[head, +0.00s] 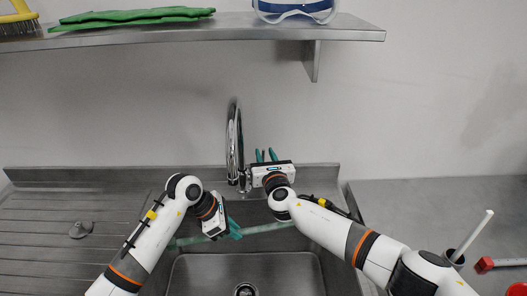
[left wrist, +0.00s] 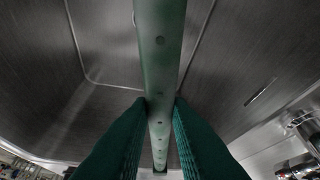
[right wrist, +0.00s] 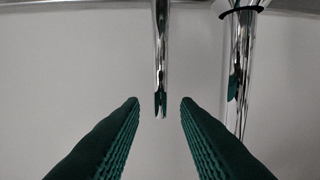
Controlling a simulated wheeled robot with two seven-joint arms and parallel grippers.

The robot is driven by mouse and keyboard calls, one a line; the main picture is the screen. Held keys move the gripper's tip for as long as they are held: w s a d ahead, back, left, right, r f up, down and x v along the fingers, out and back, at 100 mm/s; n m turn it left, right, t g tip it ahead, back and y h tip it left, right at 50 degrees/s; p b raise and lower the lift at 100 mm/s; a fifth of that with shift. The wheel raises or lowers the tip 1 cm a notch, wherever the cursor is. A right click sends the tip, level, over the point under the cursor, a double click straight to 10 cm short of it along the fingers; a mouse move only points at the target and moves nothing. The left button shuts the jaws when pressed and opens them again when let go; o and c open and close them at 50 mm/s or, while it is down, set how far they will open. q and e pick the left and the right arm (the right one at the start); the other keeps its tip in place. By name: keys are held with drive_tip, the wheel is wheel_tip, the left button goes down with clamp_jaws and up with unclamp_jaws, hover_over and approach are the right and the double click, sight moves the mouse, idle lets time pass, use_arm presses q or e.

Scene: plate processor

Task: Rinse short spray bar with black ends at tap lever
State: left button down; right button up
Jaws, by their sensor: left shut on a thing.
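The left wrist view shows the bar (left wrist: 160,40) with a row of small holes running between the fingers (left wrist: 160,108), and a dark far end. The chrome tap (head: 234,140) stands behind the sink. My right gripper (head: 266,155) is beside the tap, its fingers apart and empty. In the right wrist view, the thin chrome tap lever (right wrist: 160,60) points towards the gap between the open fingers (right wrist: 160,105), without visible contact.
The sink basin (head: 215,270) with its drain (head: 245,290) is below. A ribbed drainboard (head: 60,225) with a small grey item (head: 80,229) is left. A shelf (head: 230,25) carries a brush, green cloth and goggles.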

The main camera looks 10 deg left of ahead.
drive_tip(key=shift+x, duration=1.25)
clamp_jaws()
